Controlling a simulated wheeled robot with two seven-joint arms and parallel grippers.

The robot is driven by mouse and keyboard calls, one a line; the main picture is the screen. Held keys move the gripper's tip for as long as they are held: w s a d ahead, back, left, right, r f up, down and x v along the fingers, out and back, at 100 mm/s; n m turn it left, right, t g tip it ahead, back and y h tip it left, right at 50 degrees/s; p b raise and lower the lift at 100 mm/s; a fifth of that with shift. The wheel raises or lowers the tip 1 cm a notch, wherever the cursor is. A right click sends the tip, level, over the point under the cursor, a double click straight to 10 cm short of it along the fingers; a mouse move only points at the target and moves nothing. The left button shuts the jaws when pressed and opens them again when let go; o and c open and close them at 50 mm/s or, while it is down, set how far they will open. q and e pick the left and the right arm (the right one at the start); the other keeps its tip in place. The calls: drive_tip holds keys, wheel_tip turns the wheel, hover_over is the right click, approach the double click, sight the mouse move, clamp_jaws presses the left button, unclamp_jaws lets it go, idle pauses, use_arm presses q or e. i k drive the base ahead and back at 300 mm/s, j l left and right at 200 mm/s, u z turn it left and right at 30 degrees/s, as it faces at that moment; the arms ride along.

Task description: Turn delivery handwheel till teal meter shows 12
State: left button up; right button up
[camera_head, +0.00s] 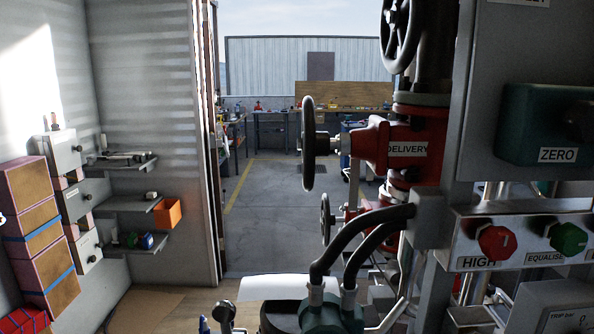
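A teal housing (530,110) with a ZERO label is on the grey panel at the right. A teal fitting (320,315) with two dark hoses is at the bottom. I cannot tell which teal part is the meter, and no teal dial face or reading is visible. Neither of my grippers can be made out in the view, and nothing is seen touching the handwheel.
Another dark handwheel (400,35) is at the top, and a smaller one (326,220) is lower down. A red HIGH knob (496,242) and a green EQUALISE knob (568,238) sit at the right. Boxes (35,230) are stacked left. Open floor (270,190) lies behind.

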sight(313, 144)
drive_tip(key=k+u, duration=0.3)
drive_tip(key=k+j+u, duration=0.3)
drive_tip(key=k, duration=0.15)
drive_tip(key=k+j+u, duration=0.1)
drive_tip(key=k+u, duration=0.2)
drive_tip(key=k, duration=0.1)
